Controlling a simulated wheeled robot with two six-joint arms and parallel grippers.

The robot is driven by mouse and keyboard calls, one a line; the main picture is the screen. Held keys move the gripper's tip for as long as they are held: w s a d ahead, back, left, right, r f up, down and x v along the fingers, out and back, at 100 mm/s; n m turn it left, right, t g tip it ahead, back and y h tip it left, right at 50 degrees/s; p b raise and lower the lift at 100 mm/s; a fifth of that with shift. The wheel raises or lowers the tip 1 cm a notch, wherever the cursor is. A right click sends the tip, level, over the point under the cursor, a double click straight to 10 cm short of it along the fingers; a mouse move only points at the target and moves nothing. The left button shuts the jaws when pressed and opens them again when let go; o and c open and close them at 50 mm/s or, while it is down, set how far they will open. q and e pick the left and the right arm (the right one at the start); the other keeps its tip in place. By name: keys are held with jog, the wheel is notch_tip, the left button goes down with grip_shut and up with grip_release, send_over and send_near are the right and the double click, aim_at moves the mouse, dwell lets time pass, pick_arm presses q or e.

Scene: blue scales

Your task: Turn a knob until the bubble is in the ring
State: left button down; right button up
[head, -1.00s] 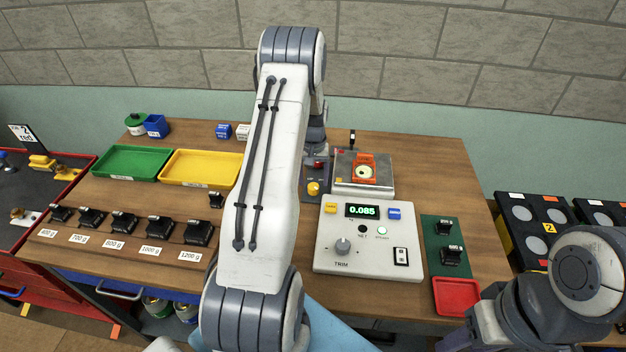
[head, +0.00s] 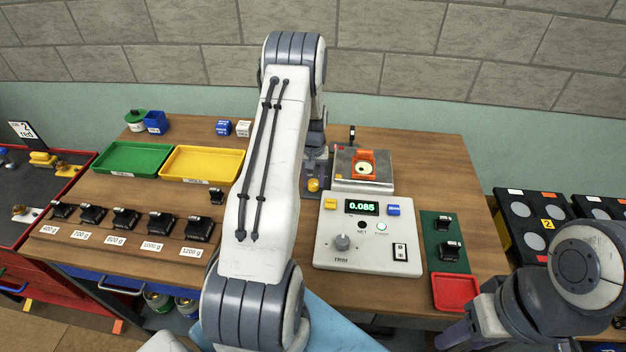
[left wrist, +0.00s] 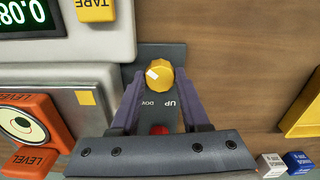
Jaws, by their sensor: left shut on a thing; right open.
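The yellow knob (left wrist: 159,75) stands on a dark plate marked UP and DOWN; it also shows in the head view (head: 313,185). My left gripper (left wrist: 160,92) has its purple fingers on either side of the knob and is shut on it. A red knob (left wrist: 158,129) is partly hidden beneath the gripper. The orange level (left wrist: 38,108) sits on the scale's metal plate (head: 345,184). Its round pale vial (left wrist: 22,122) has a dark ring; I cannot tell surely where the bubble lies. My right gripper (head: 455,335) is open at the lower right, largely hidden.
The control box (head: 325,250) reads 0.085 and has a TRIM knob (head: 342,242). Green (head: 131,158) and yellow trays (head: 202,165) lie left, with several black weights in front. A red tray (head: 455,291) lies at right. Bare wood lies right of the scale.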

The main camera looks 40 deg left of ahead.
pick_arm(q)
jog(key=shift+f+n+b, duration=0.1)
jog(key=shift+n+b, duration=0.55)
jog(key=shift+n, duration=0.35)
jog(key=n+b, duration=0.1)
jog(key=n, duration=0.1)
jog(key=shift+n, duration=0.3)
jog(key=n+b, duration=0.1)
jog(key=n, duration=0.3)
jog(key=shift+n, duration=0.4)
jog(key=shift+c, duration=1.9)
grip_release()
jog(key=shift+r+b, duration=0.2)
jog(key=shift+b, duration=0.1)
